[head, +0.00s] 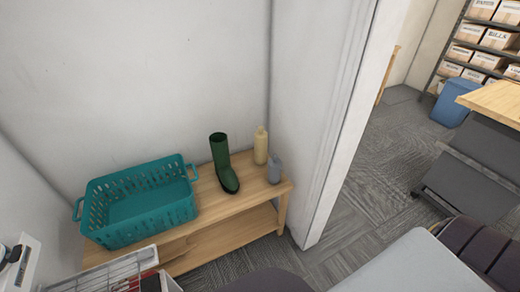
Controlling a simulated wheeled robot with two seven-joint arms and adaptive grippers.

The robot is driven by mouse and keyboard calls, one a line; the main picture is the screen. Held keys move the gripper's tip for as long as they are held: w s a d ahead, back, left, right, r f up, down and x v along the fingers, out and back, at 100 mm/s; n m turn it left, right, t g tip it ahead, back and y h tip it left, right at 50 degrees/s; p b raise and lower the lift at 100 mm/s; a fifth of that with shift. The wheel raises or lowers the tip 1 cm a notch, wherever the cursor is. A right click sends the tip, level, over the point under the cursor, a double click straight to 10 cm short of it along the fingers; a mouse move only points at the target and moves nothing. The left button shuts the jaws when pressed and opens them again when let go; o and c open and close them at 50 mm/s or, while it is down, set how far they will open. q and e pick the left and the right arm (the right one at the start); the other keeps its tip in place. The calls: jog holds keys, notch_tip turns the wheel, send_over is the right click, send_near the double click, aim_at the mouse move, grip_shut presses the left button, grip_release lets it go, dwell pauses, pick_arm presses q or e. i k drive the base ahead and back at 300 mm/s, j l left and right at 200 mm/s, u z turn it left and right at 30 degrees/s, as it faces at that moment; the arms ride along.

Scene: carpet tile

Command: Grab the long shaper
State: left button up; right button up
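A tall cream bottle-shaped object (261,146) stands upright at the back right of a low wooden bench (235,208). A shorter grey object (274,169) stands just in front of it and to its right. A dark green boot (223,165) stands upright to the left of both, with its toe toward me. I cannot tell for sure which of these is the long shaper; the cream object is the longer of the two bottle-like ones. Neither gripper shows in the head view.
An empty-looking teal basket (140,203) sits at the bench's left end. A wire basket (107,272) with items is at the bottom left. A wall end (345,120) stands right of the bench. Beyond it are open carpet (375,180), a blue bin (455,103) and shelves of boxes (468,53).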

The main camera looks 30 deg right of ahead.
aim_at(261, 136)
jog(key=l+z, duration=0.45)
jog(key=z, duration=0.25)
jog(key=i+l+z, duration=0.1)
jog(key=i+z, duration=0.15)
jog(key=z, duration=0.2)
